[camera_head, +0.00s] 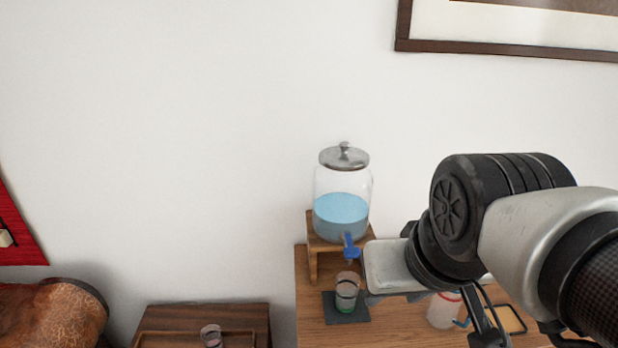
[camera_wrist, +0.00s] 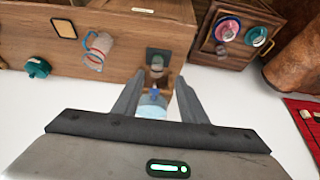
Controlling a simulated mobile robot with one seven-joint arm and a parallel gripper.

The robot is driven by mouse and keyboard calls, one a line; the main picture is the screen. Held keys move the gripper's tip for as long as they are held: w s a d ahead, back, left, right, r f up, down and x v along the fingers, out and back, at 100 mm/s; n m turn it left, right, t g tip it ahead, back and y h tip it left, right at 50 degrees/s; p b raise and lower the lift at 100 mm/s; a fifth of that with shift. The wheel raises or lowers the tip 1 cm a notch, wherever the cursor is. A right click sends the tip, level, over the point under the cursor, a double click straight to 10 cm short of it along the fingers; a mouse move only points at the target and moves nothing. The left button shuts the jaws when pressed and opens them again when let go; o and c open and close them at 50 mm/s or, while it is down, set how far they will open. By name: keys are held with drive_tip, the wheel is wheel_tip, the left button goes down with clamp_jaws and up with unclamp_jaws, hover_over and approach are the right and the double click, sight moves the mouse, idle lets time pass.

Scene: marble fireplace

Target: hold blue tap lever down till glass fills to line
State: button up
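A glass dispenser (camera_head: 341,217) holding blue liquid stands on a wooden stand, with a metal lid on top. Its blue tap lever (camera_head: 351,250) is at the front. It also shows in the wrist view (camera_wrist: 154,95), between my fingers. Below the tap a clear glass (camera_head: 346,285) stands upright on a dark mat (camera_head: 344,313). Its lower part looks greenish; the fill line and level are too small to read surely. My gripper (camera_wrist: 160,76) is open, its fingers apart, close to the tap. In the head view its fingers are mostly hidden; contact with the lever cannot be told.
A clear jug (camera_head: 442,310) with a red rim stands right of the glass, partly behind my arm. A framed square pad (camera_head: 512,320) lies farther right. A separate wooden table (camera_head: 205,317) with a tray and small glass (camera_head: 211,336) is at left. The wall is behind the dispenser.

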drive_tip(key=shift+w+r, duration=0.1)
drive_tip(key=c, duration=0.4)
drive_tip(key=shift+w+r, duration=0.2)
drive_tip(key=shift+c, duration=1.4)
drive_tip(key=w+r+n, duration=0.1)
drive_tip(key=w+r+n+g, duration=0.1)
drive_tip(key=w+n, duration=0.1)
drive_tip(key=w+r+n, duration=0.1)
drive_tip(key=w, duration=0.1)
drive_tip(key=shift+w+b, duration=0.25)
drive_tip(key=shift+b, duration=0.05)
clamp_jaws()
drive_tip(key=w+f+n+g+b, duration=0.1)
drive_tip(key=w+n+g, duration=0.3)
drive_tip(key=w+n, duration=1)
drive_tip(key=w+f, duration=0.1)
drive_tip(key=w, duration=0.4)
drive_tip(key=shift+w+g, duration=0.15)
drive_tip(key=shift+g, duration=0.15)
